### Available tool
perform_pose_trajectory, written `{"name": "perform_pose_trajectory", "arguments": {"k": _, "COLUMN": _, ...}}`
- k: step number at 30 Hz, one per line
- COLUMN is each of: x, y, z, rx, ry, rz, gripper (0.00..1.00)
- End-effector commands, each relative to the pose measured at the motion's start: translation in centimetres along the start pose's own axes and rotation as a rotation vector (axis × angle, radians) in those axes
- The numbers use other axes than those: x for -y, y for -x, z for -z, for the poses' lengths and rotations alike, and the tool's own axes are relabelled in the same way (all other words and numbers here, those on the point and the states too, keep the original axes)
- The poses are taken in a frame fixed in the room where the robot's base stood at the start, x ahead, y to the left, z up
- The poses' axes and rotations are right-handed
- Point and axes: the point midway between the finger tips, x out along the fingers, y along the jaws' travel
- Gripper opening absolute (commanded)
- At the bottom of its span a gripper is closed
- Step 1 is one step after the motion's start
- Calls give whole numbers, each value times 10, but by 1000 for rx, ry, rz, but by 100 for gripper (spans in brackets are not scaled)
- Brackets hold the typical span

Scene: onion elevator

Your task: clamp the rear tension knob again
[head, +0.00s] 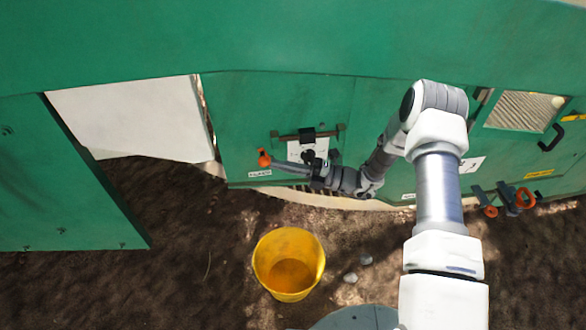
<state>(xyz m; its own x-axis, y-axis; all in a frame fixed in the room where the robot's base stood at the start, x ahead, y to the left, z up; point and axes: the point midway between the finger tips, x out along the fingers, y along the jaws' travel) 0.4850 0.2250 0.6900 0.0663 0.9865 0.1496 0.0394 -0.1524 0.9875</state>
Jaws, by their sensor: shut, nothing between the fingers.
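My gripper (277,164) reaches left along the green machine's lower side panel. It is shut and empty, and its tip is close beside a small orange knob or handle (263,157). I cannot tell whether they touch. A small white label (260,173) sits just below that knob; its text is too small to read surely. At the far right, an orange ring-shaped knob (525,198) and a smaller orange knob (490,211) sit on dark brackets low on the machine. No readable marking shows which knob is the rear tension knob.
A yellow bucket (288,262) stands on the soil below the panel. A dark latch bar (307,135) crosses the panel above my wrist. An open green door (60,180) stands at the left. Pale stones (350,277) lie right of the bucket.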

Motion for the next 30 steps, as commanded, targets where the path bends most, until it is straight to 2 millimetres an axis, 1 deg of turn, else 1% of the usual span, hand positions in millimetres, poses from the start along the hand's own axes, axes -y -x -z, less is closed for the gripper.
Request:
{"name": "perform_pose_trajectory", "arguments": {"k": 14, "x": -2, "y": -2, "z": 0, "rx": 0, "ry": 3, "rz": 8, "gripper": 0}}
{"name": "perform_pose_trajectory", "arguments": {"k": 30, "x": -5, "y": -8, "z": 2, "rx": 0, "ry": 34, "rz": 100, "gripper": 0}}
